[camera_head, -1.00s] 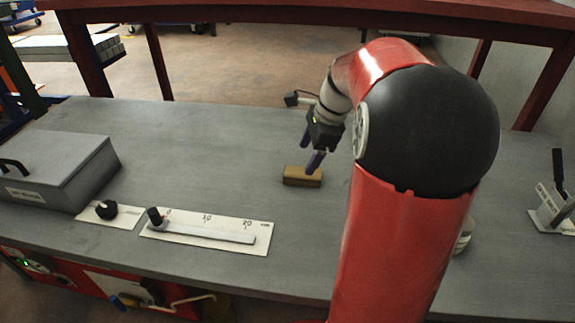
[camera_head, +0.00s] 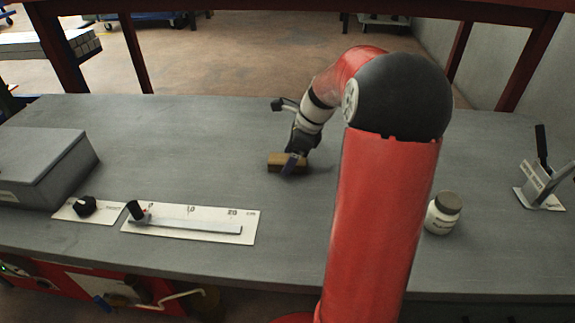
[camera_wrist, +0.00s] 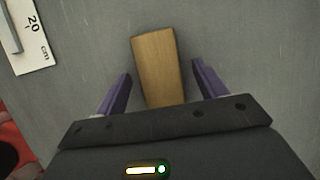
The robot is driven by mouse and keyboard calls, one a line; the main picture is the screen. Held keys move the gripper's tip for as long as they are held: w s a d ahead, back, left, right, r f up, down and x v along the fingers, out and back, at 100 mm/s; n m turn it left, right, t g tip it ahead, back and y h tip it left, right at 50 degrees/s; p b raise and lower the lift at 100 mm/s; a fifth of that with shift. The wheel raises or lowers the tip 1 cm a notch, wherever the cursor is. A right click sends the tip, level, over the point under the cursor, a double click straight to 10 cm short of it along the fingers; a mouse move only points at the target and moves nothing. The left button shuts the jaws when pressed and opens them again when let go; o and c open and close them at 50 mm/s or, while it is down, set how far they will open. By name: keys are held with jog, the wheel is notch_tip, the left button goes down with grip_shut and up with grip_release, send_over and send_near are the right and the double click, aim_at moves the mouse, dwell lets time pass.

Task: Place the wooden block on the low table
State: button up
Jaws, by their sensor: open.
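The wooden block (camera_head: 274,163) lies flat on the grey low table (camera_head: 220,130), near its middle. My gripper (camera_head: 292,166) is down at the block in the head view and partly covers it. In the wrist view, the block (camera_wrist: 158,68) lies between the two purple fingers of my gripper (camera_wrist: 161,84). The fingers are apart, with a gap on each side of the block.
A slider with a centimetre scale (camera_head: 190,226) and a black knob (camera_head: 85,206) lie front left. A grey lidded box (camera_head: 40,165) stands at the left. A white jar (camera_head: 442,214) and a small holder (camera_head: 540,185) stand at the right. The table behind the block is clear.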

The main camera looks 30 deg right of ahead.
jog(key=shift+f, duration=0.2)
dwell(0.6)
jog(key=c, duration=1.2)
jog(key=shift+r, duration=0.15)
